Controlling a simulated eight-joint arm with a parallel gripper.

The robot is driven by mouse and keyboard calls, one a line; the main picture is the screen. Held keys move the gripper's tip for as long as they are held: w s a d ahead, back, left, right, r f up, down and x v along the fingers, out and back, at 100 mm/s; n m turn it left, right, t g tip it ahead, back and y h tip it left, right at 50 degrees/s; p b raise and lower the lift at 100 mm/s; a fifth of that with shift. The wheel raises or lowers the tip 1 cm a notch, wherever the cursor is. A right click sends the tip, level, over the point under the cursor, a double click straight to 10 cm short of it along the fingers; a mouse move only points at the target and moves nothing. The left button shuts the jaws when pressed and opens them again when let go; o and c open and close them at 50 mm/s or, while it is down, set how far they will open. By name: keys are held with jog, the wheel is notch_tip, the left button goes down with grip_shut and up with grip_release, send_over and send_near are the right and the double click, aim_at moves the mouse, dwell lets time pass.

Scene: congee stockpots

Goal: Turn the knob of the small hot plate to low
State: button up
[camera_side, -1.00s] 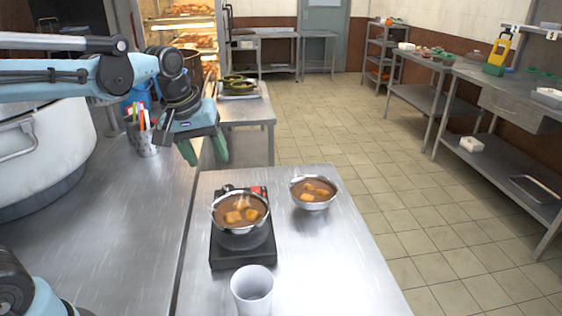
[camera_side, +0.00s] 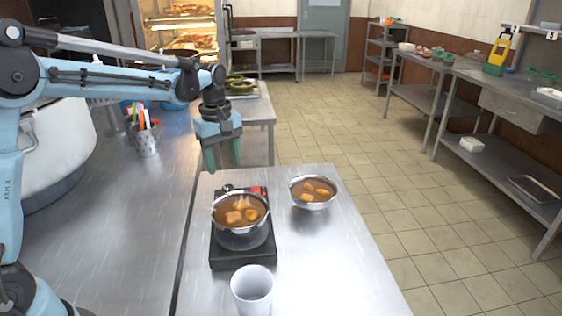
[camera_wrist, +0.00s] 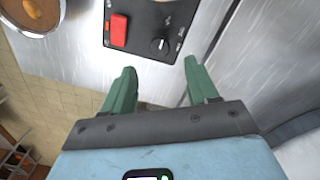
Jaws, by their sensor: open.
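The small hot plate (camera_side: 242,254) is a black unit on the steel table, with a metal pan of brown food (camera_side: 240,212) on it. Its control panel shows at the top of the wrist view, with a round black knob (camera_wrist: 159,46) and a red switch (camera_wrist: 118,30). The red switch also shows in the side view (camera_side: 258,190). My gripper (camera_side: 222,166) points down above the table's far left edge, behind the hot plate. In the wrist view its two green fingers (camera_wrist: 160,68) are open and empty, with the knob just beyond the gap between them, not touched.
A second metal bowl of brown food (camera_side: 313,193) stands right of the hot plate. A white cup (camera_side: 252,290) stands in front of it. A large stockpot (camera_side: 62,140) and a utensil holder (camera_side: 145,139) are on the left counter.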

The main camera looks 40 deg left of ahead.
aim_at(228, 187)
notch_tip(228, 187, down, 7)
jog(key=shift+w+f, duration=0.1)
jog(key=shift+f, duration=0.1)
dwell(0.3)
jog(key=c, duration=1)
jog(key=shift+c, duration=0.2)
